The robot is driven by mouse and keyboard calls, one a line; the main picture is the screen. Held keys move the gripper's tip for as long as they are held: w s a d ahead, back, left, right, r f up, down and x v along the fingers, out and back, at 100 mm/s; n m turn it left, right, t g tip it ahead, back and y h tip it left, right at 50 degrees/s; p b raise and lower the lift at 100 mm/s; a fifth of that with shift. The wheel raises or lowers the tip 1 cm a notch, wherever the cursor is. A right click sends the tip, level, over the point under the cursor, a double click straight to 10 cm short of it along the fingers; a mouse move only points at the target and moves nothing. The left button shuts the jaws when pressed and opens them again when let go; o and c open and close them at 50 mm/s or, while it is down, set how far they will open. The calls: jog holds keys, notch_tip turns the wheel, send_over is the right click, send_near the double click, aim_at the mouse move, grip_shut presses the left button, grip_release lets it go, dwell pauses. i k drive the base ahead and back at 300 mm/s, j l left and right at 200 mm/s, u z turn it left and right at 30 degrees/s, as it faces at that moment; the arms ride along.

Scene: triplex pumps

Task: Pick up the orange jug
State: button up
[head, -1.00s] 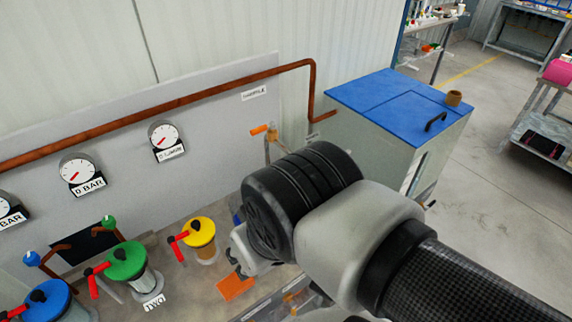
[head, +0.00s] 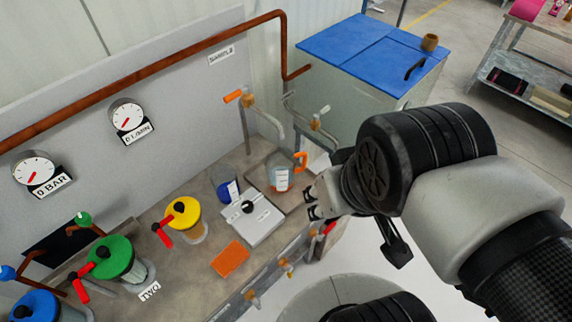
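The orange jug (head: 279,177) is a small clear jug with orange markings and an orange handle at its upper right. It stands upright in a shallow tray or sink area (head: 262,172) at the right end of the bench, below the taps. My gripper (head: 310,204) is just right of and nearer than the jug, pointing left. Its two dark fingertips look spread apart with nothing between them. It looks apart from the jug.
A blue-lidded cabinet (head: 345,50) stands behind. Yellow- and green-topped pumps are farther left.

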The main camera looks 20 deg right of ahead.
aim_at(280, 163)
jog(key=j+z, duration=0.1)
jog(key=z, duration=0.35)
jog(key=j+z, duration=0.15)
jog(key=z, duration=0.3)
jog(key=j+z, duration=0.1)
jog(key=z, duration=0.3)
jog(key=k+z, duration=0.1)
jog(key=z, duration=0.35)
jog(key=k+j+z, duration=0.1)
jog(key=k+j, duration=0.05)
jog(key=j, duration=0.1)
